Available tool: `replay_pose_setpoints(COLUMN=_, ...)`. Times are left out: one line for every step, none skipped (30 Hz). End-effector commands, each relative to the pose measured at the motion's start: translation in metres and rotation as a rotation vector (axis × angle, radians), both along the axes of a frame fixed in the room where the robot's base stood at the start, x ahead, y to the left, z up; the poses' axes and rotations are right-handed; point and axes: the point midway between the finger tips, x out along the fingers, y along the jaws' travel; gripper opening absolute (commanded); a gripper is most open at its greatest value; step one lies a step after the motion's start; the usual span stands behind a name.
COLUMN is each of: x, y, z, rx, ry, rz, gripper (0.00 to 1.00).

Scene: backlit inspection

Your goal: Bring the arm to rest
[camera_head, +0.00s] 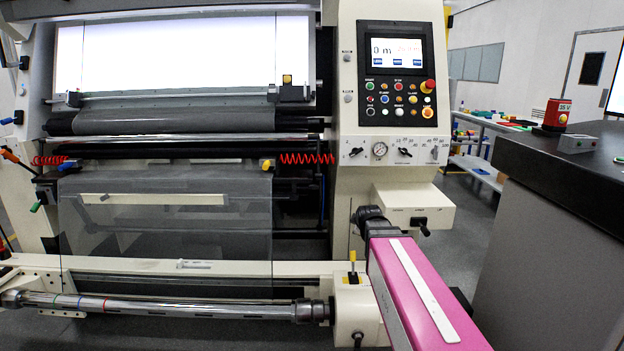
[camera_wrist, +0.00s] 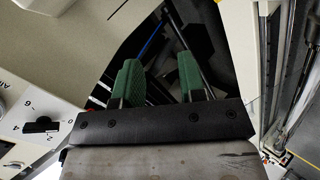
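My gripper (camera_wrist: 160,80) has two green-padded fingers that stand apart, with nothing held between them. Beyond the fingertips are a dark gap and parts of the machine. In the head view my pink arm (camera_head: 415,290) reaches forward from the lower right to just below the machine's control column. The dark wrist end of the arm is near the cream box under the panel; the fingers cannot be made out there. I cannot tell whether the arm touches the machine.
The cream inspection machine (camera_head: 350,100) with rollers and a backlit screen (camera_head: 180,50) fills the left and middle. A selector knob (camera_wrist: 42,124) is close at the left of the wrist view. A dark-topped counter (camera_head: 570,165) stands at right; open floor (camera_head: 455,235) lies between.

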Motion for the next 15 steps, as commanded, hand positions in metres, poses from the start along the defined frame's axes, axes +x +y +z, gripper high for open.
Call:
replay_pose_setpoints(x=-0.019, y=-0.001, z=-0.023, rx=0.074, ry=0.075, rz=-0.066, gripper=0.37)
replay_pose_setpoints(x=-0.029, y=-0.001, z=-0.036, rx=0.117, ry=0.118, rz=-0.110, gripper=0.37)
replay_pose_setpoints(x=-0.042, y=-0.001, z=-0.051, rx=0.173, ry=0.174, rz=-0.170, gripper=0.37)
replay_pose_setpoints(x=-0.053, y=-0.001, z=-0.063, rx=0.214, ry=0.217, rz=-0.219, gripper=0.37)
replay_pose_setpoints(x=-0.064, y=-0.001, z=-0.074, rx=0.253, ry=0.260, rz=-0.269, gripper=0.37)
replay_pose_setpoints(x=-0.078, y=-0.001, z=-0.089, rx=0.300, ry=0.317, rz=-0.338, gripper=0.37)
replay_pose_setpoints(x=-0.090, y=-0.001, z=-0.099, rx=0.335, ry=0.358, rz=-0.392, gripper=0.37)
replay_pose_setpoints(x=-0.101, y=-0.001, z=-0.108, rx=0.366, ry=0.398, rz=-0.448, gripper=0.37)
replay_pose_setpoints(x=-0.117, y=-0.001, z=-0.121, rx=0.403, ry=0.451, rz=-0.523, gripper=0.37)
replay_pose_setpoints(x=-0.128, y=-0.001, z=-0.129, rx=0.429, ry=0.488, rz=-0.580, gripper=0.37)
replay_pose_setpoints(x=-0.140, y=0.000, z=-0.137, rx=0.451, ry=0.524, rz=-0.637, gripper=0.37)
replay_pose_setpoints(x=-0.154, y=0.000, z=-0.147, rx=0.478, ry=0.569, rz=-0.710, gripper=0.37)
replay_pose_setpoints(x=-0.164, y=0.000, z=-0.153, rx=0.495, ry=0.599, rz=-0.763, gripper=0.37)
replay_pose_setpoints(x=-0.174, y=0.001, z=-0.158, rx=0.507, ry=0.626, rz=-0.813, gripper=0.37)
replay_pose_setpoints(x=-0.185, y=0.001, z=-0.164, rx=0.522, ry=0.658, rz=-0.874, gripper=0.37)
